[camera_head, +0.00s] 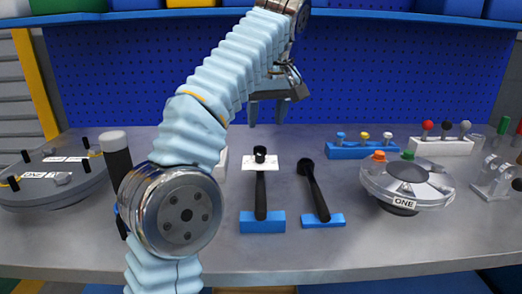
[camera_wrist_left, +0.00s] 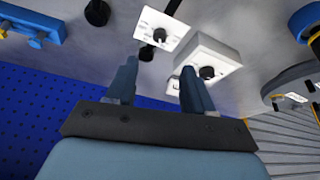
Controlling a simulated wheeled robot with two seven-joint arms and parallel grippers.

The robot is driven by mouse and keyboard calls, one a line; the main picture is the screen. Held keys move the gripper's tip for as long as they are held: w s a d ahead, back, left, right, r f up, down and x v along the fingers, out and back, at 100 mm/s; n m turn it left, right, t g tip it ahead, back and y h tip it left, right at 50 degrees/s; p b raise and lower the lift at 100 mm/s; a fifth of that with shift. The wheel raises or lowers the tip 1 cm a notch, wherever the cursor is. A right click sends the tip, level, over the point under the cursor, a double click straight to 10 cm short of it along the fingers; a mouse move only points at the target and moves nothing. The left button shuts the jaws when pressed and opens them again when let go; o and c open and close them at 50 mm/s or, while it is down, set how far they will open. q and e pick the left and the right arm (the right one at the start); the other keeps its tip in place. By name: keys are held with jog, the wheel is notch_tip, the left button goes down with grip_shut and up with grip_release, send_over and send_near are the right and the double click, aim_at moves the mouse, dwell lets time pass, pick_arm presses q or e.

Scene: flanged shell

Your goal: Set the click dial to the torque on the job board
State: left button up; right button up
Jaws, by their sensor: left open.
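In the left wrist view, the white plate (camera_wrist_left: 176,27) carries a black knob and a small printed scale, too small to read. Beside it is a white box with a black knob (camera_wrist_left: 207,72); my arm mostly hides this box in the head view. I cannot tell which knob is the click dial, and no job board is readable. My left gripper (camera_head: 267,115) is open and empty, above and behind the plate, apart from both knobs. My right gripper is out of view.
A second black-handled tool (camera_head: 313,190) leans in a blue holder. A round flanged shell marked ONE (camera_head: 440,187) stands at right, another round unit (camera_head: 40,192) at left. Blue (camera_head: 345,151) and white (camera_head: 460,147) racks stand behind. The front bench strip is clear.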

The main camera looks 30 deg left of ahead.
aim_at(260, 155)
pick_arm(q)
jog(key=x, duration=1.1)
jog(key=shift+f, duration=0.35)
grip_shut()
jog(key=shift+m, duration=0.4)
jog(key=m+h, duration=0.1)
jog(key=m, duration=0.1)
jog(key=m+t+h, duration=0.1)
jog(key=m, duration=0.2)
jog(key=shift+a+m, duration=0.2)
jog(key=shift+m, duration=0.1)
jog(key=m+h, duration=0.2)
jog(key=m, duration=0.3)
jog(key=shift+a, duration=0.15)
jog(key=shift+m, duration=0.4)
